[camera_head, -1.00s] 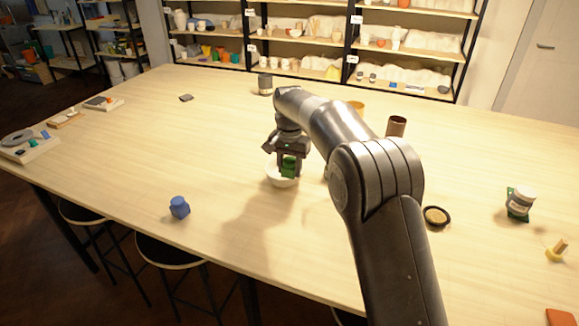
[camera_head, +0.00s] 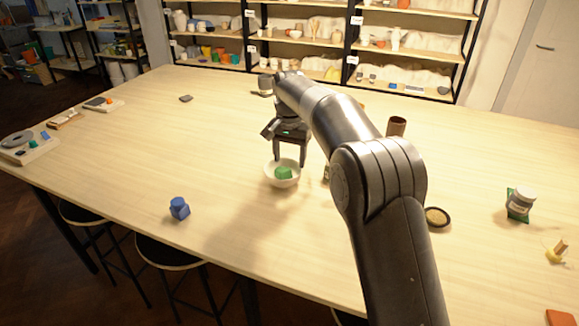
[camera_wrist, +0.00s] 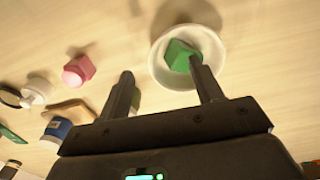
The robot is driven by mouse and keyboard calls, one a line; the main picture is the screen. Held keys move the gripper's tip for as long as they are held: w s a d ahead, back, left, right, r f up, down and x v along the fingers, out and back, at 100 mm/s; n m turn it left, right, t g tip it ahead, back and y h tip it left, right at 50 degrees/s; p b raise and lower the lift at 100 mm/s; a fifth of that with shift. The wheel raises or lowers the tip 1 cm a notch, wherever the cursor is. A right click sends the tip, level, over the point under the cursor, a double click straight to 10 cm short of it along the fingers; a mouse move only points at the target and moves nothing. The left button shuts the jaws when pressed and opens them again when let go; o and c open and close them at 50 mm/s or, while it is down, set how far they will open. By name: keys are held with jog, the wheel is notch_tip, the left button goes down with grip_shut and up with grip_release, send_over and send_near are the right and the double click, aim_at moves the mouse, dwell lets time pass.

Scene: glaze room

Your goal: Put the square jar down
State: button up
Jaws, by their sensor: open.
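The green square jar (camera_head: 284,173) lies inside a white bowl (camera_head: 270,179) on the table, and it looks tilted against the bowl's inside. In the wrist view the green jar (camera_wrist: 178,56) also sits in the white bowl (camera_wrist: 214,42). My gripper (camera_head: 290,162) is open and empty, above and just behind the jar. In the wrist view my gripper (camera_wrist: 160,74) has its fingers spread apart, one fingertip near the jar and overlapping the bowl's edge.
A blue jar (camera_head: 179,208) stands left of the bowl, with clear table around it. A brown cup (camera_head: 396,126), a dark round dish (camera_head: 437,217) and a grey jar (camera_head: 520,203) stand to the right. A pink jar (camera_wrist: 78,70) shows in the wrist view.

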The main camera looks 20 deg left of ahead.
notch_tip(320, 180, up, 8)
dwell(0.4)
jog(key=s+d+r+t, duration=0.1)
jog(key=s+d+r, duration=0.15)
jog(key=d, duration=0.45)
jog(key=s+d+r, duration=0.2)
jog(key=d+r, duration=0.2)
jog(key=d, duration=0.4)
jog(key=s+d+r+t, duration=0.1)
jog(key=s+d+r, duration=0.2)
jog(key=d, duration=0.4)
jog(key=s+d+f+t, duration=0.2)
jog(key=s+d, duration=1.2)
jog(key=d, duration=0.1)
jog(key=s+d+f+t, duration=0.1)
jog(key=s+d+f, duration=0.4)
jog(key=s+f, duration=0.4)
jog(key=shift+s+d+t, duration=0.25)
jog(key=shift+s+t, duration=0.05)
jog(key=shift+s, duration=0.85)
